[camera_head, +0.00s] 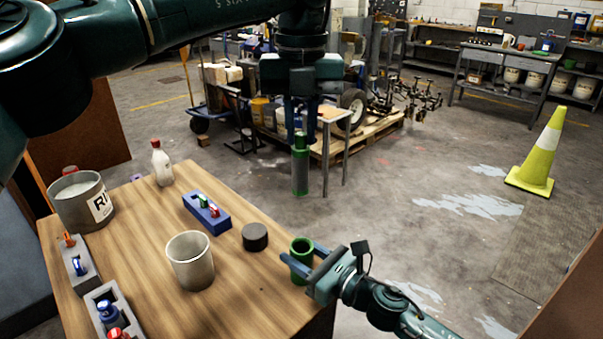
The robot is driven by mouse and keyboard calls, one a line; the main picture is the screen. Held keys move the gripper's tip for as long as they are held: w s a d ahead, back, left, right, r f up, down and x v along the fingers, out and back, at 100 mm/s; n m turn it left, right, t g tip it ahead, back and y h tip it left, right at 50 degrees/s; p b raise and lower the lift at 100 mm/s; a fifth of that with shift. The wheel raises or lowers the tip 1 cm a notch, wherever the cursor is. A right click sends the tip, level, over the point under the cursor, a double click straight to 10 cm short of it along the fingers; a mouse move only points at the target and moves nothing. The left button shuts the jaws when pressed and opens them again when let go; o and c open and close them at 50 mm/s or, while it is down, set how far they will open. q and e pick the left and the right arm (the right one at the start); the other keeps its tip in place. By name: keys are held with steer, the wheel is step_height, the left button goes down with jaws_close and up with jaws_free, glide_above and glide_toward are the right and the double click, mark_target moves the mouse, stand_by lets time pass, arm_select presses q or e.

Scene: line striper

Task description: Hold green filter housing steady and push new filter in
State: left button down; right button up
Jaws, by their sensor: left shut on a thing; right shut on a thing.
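The green filter housing (302,245) stands upright near the table's right edge, with its open top facing up. My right gripper (300,262) comes in from the lower right and is shut on the housing, one finger on each side. My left gripper (298,130) points down from above and is shut on the filter (300,172), a grey cylinder with green ends. The filter hangs upright in the air and shows above the housing in the picture, clearly apart from it. The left fingertips partly cover the filter's top.
On the wooden table (255,300) are a dark round cap (255,236), a metal cup (190,260), a blue holder (206,213), a bottle (162,163), a labelled bucket (82,200) and two grey holders (80,266) (110,310). A yellow cone (537,155) stands on the floor.

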mark_target(301, 189)
arm_select(q)
steer(key=shift+n, duration=0.3)
step_height(301, 189, down, 6)
steer(key=shift+s+f, duration=0.1)
steer(key=shift+f, duration=2.6)
step_height(301, 189, down, 9)
steer(key=shift+r, duration=0.15)
stand_by(4.2)
